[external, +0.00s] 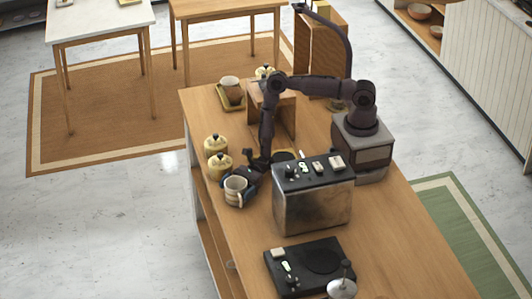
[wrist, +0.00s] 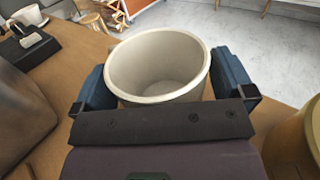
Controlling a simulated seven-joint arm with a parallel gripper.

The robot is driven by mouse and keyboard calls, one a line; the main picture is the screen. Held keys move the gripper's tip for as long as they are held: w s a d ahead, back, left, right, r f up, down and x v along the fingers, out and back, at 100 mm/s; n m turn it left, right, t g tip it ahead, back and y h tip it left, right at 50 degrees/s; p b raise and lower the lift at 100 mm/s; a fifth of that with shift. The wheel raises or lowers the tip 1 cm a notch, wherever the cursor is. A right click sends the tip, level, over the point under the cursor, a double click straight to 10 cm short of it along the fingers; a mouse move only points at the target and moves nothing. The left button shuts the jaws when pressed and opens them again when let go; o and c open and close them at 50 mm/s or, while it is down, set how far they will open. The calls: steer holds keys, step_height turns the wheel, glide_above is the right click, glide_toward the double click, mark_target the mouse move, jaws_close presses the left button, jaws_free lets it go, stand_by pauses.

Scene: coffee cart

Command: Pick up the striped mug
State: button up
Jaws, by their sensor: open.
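The striped mug (external: 236,186) stands upright near the left edge of the wooden counter. It is pale, with bands faintly visible on its side in the external view. In the wrist view I look down into the empty mug (wrist: 160,68); its lower front is hidden behind my gripper body. My gripper (external: 241,190) is open around the mug. In the wrist view its blue finger pads lie on either side of the mug, very close to its wall. I cannot tell whether they touch it.
A black flat device (external: 306,268) lies nearer the front. Another mug (external: 230,88) sits on a tray at the back.

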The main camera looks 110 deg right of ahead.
steer(key=c, duration=0.9)
steer(key=shift+r, duration=0.1)
